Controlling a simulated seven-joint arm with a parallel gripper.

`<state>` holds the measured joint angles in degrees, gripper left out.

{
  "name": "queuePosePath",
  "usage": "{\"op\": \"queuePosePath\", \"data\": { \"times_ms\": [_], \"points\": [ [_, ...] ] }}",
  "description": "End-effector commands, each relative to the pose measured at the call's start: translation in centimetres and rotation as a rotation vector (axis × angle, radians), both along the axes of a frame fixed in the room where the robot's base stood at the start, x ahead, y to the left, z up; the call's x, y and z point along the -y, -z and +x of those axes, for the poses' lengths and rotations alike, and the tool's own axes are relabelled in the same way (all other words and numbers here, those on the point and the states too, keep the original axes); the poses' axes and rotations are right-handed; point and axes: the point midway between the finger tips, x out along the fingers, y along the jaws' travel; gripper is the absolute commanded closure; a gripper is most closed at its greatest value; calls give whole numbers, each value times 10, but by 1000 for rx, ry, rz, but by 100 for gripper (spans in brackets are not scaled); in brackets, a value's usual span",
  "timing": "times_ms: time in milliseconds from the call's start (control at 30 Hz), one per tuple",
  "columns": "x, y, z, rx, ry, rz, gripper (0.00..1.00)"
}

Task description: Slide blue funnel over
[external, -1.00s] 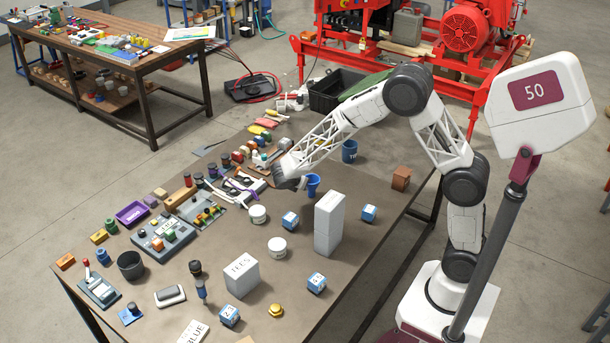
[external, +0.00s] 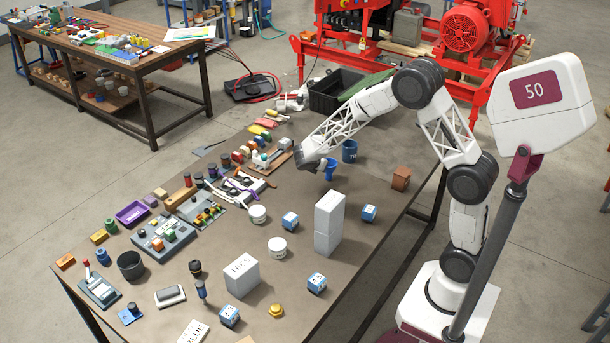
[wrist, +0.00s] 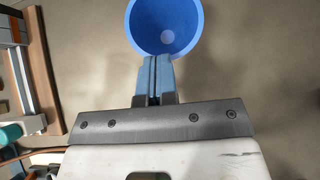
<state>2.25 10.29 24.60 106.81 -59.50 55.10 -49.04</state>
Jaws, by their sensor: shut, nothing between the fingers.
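The blue funnel (external: 329,168) stands on the table near its far right part, in front of a blue cup.
The blue cup (external: 349,151) stands close behind the funnel. A wooden board with a grey device (external: 279,153) lies to the left. A tall grey block (external: 328,222) and small blue-and-white cubes (external: 290,220) stand nearer. The table right of the funnel is clear up to a brown block (external: 401,178).

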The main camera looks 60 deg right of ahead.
Motion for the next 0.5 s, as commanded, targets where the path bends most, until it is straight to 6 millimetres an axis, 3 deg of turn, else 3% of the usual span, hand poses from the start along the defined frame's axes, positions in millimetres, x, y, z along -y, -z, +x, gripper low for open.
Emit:
{"op": "queuePosePath", "data": {
  "times_ms": [300, 500],
  "points": [
    [48, 0, 0, 1, 2, 0, 100],
    [57, 0, 0, -1, 1, 0, 100]
  ]
}}
